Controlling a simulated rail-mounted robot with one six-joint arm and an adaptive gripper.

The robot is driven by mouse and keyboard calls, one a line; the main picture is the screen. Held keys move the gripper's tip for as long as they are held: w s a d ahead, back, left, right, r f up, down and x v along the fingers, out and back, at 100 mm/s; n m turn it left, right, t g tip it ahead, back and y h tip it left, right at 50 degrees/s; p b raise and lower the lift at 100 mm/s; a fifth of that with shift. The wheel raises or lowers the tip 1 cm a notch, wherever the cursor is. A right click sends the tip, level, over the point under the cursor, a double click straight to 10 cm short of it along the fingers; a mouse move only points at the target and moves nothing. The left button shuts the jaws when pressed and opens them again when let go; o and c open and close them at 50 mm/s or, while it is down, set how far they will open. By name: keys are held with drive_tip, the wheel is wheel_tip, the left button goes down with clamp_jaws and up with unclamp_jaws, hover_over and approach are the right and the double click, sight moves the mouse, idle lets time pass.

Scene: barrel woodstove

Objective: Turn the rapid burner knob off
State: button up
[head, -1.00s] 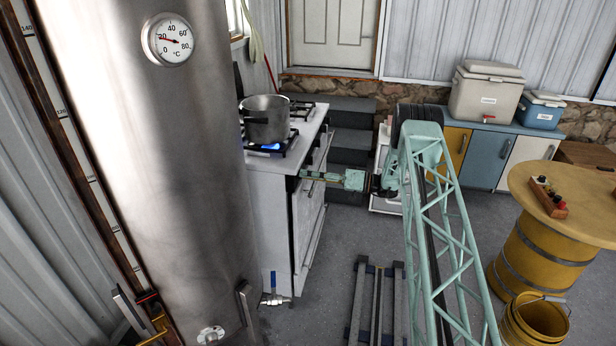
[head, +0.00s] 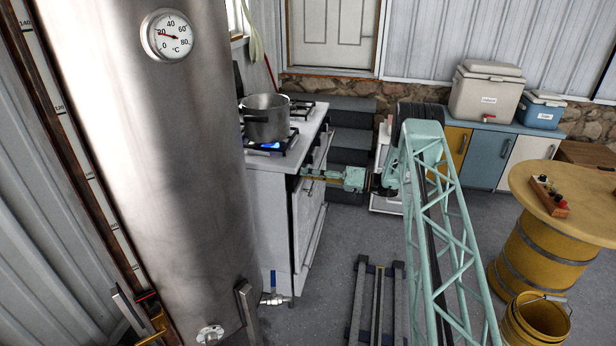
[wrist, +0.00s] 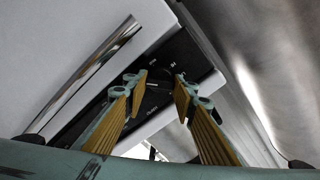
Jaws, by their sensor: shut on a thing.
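The white stove (head: 272,195) stands behind the steel tank, with a pot (head: 266,118) on its front burner. A blue flame (head: 271,146) shows under the pot. My gripper (head: 303,175) reaches the stove's front just below the top edge. In the wrist view my gripper's fingertips (wrist: 157,84) are at the black control panel (wrist: 105,98), on either side of a dark knob (wrist: 158,78). The gripper is shut on this knob. The knob's pointer angle is too dark to read, and its label is not legible.
A large steel tank (head: 150,190) with a dial stands close on the left. A chrome oven handle (wrist: 95,62) runs near the fingers in the wrist view. A yellow barrel table (head: 540,235) and bucket (head: 535,320) stand at right.

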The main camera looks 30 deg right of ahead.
drive_tip(key=m+b, duration=0.2)
drive_tip(key=m, duration=0.3)
drive_tip(key=shift+m, duration=0.3)
drive_tip(key=m, duration=0.5)
drive_tip(key=shift+m+b, duration=0.3)
drive_tip(key=shift+m, duration=0.1)
drive_tip(key=m, duration=0.6)
drive_tip(key=shift+f, duration=0.1)
drive_tip(key=m+p, duration=0.1)
drive_tip(key=m, duration=0.4)
drive_tip(key=m+p, duration=0.1)
drive_tip(key=m, duration=0.5)
drive_tip(key=shift+p, duration=0.3)
drive_tip(key=m+p, duration=0.1)
drive_tip(key=m, duration=0.4)
drive_tip(key=shift+s, duration=0.1)
drive_tip(key=m+p, duration=0.1)
drive_tip(key=m, duration=0.4)
drive_tip(key=shift+a, duration=0.1)
drive_tip(key=m+p, duration=0.1)
drive_tip(key=m, duration=0.4)
drive_tip(key=shift+m, duration=0.4)
